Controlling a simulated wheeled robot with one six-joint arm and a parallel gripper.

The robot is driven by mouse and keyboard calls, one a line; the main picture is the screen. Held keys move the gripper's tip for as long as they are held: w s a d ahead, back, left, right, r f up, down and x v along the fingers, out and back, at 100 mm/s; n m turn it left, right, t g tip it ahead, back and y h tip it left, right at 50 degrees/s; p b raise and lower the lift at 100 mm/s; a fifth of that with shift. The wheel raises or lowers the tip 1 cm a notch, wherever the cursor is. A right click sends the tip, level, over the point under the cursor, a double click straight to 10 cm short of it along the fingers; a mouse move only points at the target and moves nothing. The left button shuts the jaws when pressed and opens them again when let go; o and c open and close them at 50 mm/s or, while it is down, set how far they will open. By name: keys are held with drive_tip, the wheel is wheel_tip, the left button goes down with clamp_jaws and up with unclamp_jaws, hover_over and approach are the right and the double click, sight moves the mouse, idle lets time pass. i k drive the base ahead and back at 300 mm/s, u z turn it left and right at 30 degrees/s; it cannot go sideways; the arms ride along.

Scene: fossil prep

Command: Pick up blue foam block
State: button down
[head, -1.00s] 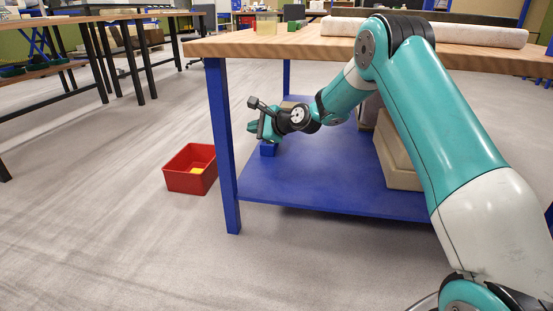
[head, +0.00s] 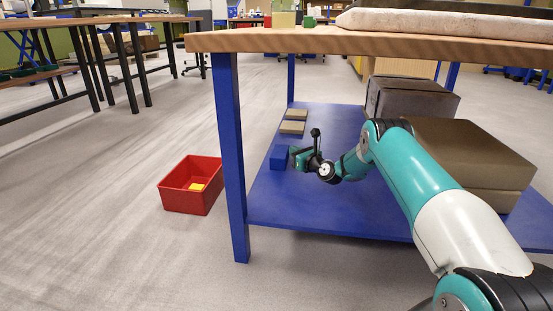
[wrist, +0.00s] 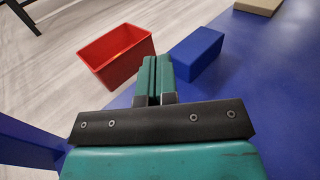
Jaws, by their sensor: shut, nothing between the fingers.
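The blue foam block (head: 280,157) sits on the blue lower shelf of the workbench, near its left edge. In the wrist view the block (wrist: 197,53) lies just ahead and to the right of the fingertips. My gripper (head: 294,155) is shut and empty, reaching in under the bench top from the right. In the wrist view its two green fingers (wrist: 158,68) are pressed together with nothing between them. The gripper looks close to the block, but I cannot tell whether they touch.
A red bin (head: 184,202) with a yellow piece (head: 197,187) inside stands on the floor left of the bench leg (head: 232,150). Flat tan pieces (head: 292,127) lie behind the block. Large brown blocks (head: 470,150) fill the shelf's right side. The bench top (head: 330,42) is overhead.

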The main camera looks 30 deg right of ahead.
sight(278, 160)
drive_tip(key=i, duration=0.95)
drive_tip(key=k, duration=0.4)
drive_tip(key=z, duration=0.15)
